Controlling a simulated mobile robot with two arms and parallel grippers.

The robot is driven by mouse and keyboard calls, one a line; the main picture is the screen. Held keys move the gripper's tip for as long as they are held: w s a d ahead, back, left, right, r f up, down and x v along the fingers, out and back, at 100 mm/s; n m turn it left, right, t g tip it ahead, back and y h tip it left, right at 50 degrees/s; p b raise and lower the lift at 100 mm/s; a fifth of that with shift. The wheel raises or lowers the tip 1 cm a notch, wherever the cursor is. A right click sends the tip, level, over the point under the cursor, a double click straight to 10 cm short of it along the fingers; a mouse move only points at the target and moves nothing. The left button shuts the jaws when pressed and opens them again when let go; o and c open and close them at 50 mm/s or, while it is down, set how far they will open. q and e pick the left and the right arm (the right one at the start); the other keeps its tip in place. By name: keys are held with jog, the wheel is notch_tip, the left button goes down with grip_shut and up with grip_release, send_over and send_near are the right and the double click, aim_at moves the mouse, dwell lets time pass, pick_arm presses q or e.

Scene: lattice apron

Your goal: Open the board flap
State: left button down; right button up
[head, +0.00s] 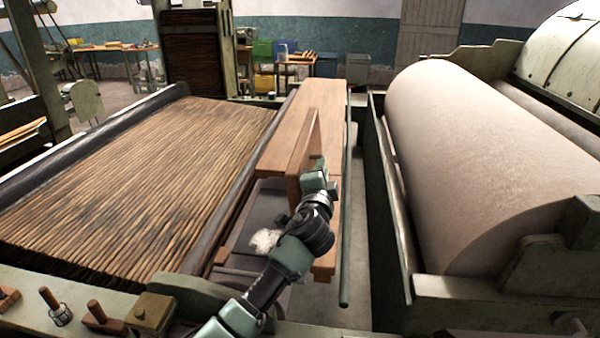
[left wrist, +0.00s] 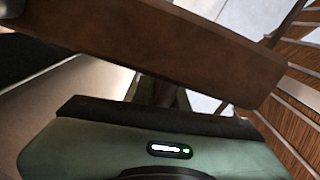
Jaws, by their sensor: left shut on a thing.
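The board flap (head: 304,143) is a flat brown wooden board standing up steeply from the wooden boards between the slatted apron and the big roller. Its near end is at my left gripper (head: 317,165), which is shut on it. My left arm reaches up from the bottom of the head view and hides part of the boards. In the left wrist view the flap (left wrist: 165,52) crosses the upper part as a wide brown plank, close in front of the gripper's green body. The fingertips are hidden there. My right gripper is not in view.
The slatted lattice apron (head: 140,170) lies to the left. A large pale roller (head: 480,160) stands to the right beyond a narrow gap. White fluff (head: 265,240) lies on a dark surface beside my left arm. A thin green rail (head: 345,240) runs right of the boards.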

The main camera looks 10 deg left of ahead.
pick_arm(q)
jog(key=shift+s+d+f+m, duration=0.15)
jog(key=shift+d+m, duration=0.25)
jog(key=shift+d, duration=0.55)
jog(key=shift+w+d+f+m, duration=0.1)
jog(key=shift+d+m, duration=0.3)
jog(key=shift+d, duration=0.55)
jog(key=shift+f, duration=0.1)
jog(key=c, duration=1.5)
grip_release()
jog(key=shift+o, duration=0.2)
jog(key=s+b, duration=0.2)
jog(key=s, duration=0.6)
jog(key=shift+a, duration=0.15)
jog(key=shift+f, duration=0.1)
